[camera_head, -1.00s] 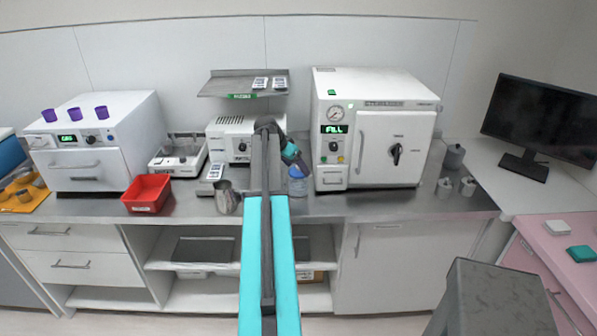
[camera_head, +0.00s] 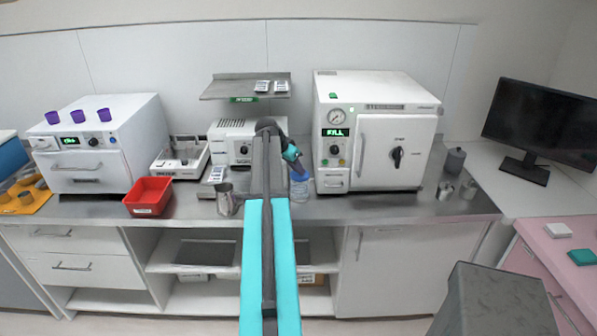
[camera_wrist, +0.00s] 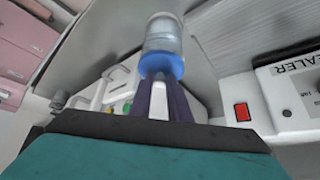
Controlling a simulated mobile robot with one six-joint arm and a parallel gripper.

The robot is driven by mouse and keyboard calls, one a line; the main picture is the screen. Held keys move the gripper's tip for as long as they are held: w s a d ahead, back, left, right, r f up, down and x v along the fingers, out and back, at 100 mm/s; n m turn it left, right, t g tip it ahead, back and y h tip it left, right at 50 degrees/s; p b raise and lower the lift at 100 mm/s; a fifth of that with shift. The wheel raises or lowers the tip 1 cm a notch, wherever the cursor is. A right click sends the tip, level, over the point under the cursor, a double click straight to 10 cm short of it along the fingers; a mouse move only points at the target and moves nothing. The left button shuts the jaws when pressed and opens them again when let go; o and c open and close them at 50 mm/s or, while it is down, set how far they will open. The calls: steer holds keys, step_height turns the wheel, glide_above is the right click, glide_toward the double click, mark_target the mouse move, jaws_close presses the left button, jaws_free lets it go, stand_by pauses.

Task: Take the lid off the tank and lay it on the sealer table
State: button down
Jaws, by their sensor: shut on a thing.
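My gripper (camera_head: 297,172) reaches over the counter between the sealer and the steriliser. Its dark fingers (camera_wrist: 160,100) are shut on a blue lid (camera_wrist: 162,65) at the near end of a clear, bottle-like tank (camera_wrist: 164,35). The clear tank also shows low beside my gripper in the head view (camera_head: 305,187); the arm hides part of it. I cannot tell whether lid and tank are apart. The white sealer (camera_head: 233,143) stands just left of my gripper, and its lettered panel shows at right in the wrist view (camera_wrist: 290,85).
The steriliser (camera_head: 374,135) with a FILL display stands right of my gripper. A grey shelf (camera_head: 222,89) with pouches is above the sealer. A metal jug (camera_head: 226,200) and red bin (camera_head: 148,196) stand left. Bare counter (camera_head: 385,207) lies before the steriliser.

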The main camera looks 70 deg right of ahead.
steer(key=shift+a+f, duration=0.2)
steer(key=shift+f, duration=0.25)
steer(key=shift+d+r+b, duration=0.2)
steer(key=shift+r+b, duration=0.3)
steer(key=shift+r, duration=0.05)
step_height(320, 180, up, 2)
steer(key=shift+r+b, duration=0.15)
steer(key=shift+b, duration=0.3)
steer(key=s+a+r+b, duration=0.2)
steer(key=s+a+b, duration=0.2)
steer(key=s+a, duration=0.4)
steer(key=a, duration=0.5)
steer(key=shift+a+b, duration=0.3)
steer(key=shift+a, duration=0.05)
steer(key=shift+s, duration=0.1)
